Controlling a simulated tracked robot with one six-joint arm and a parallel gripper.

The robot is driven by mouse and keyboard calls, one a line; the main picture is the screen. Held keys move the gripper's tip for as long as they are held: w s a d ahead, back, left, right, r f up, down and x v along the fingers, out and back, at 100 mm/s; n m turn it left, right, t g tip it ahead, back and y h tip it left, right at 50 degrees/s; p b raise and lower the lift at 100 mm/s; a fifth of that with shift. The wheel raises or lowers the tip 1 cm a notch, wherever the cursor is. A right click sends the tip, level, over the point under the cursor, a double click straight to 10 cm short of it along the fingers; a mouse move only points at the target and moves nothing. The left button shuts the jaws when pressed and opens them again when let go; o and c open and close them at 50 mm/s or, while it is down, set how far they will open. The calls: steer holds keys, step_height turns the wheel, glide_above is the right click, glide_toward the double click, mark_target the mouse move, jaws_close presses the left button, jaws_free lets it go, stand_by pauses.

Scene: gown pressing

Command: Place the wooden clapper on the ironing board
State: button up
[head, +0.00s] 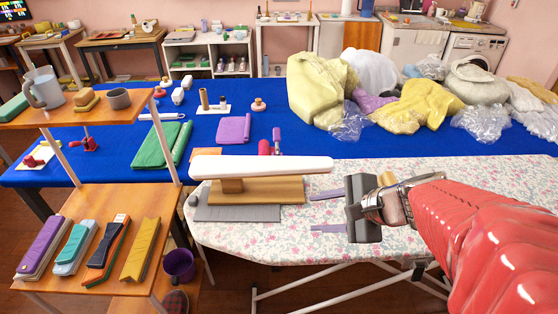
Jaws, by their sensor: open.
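The ironing board (250,245) has a floral cover and stands at the middle right. My gripper (313,212) is over it, pointing left, with its two fingers apart and nothing between them. A small sleeve board (262,168) with a white padded top and wooden base stands on the ironing board, just left of my fingertips. A tan, wood-coloured block (86,100) lies on the upper wooden shelf at the left; I cannot tell for sure whether it is the wooden clapper. No other clear clapper shows, and my arm hides part of the ironing board.
A grey mat (238,212) lies by the sleeve board. The left shelf also holds a grey jug (45,88), a mug (119,98) and several long coloured items below. Behind, a blue table (215,135) carries folded cloths and heaped garments (400,100).

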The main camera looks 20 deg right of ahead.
steer(key=s+a+r+n+g+h, duration=0.1)
steer(key=s+a+r+n+h, duration=0.1)
steer(key=n, duration=0.7)
steer(key=s+a+r+n+g+h, duration=0.1)
steer(key=s+a+r+n+h, duration=0.2)
steer(key=s+n, duration=0.3)
steer(key=r+n, duration=0.1)
steer(key=n, duration=0.2)
steer(key=shift+a+n, duration=0.3)
steer(key=shift+a, duration=0.05)
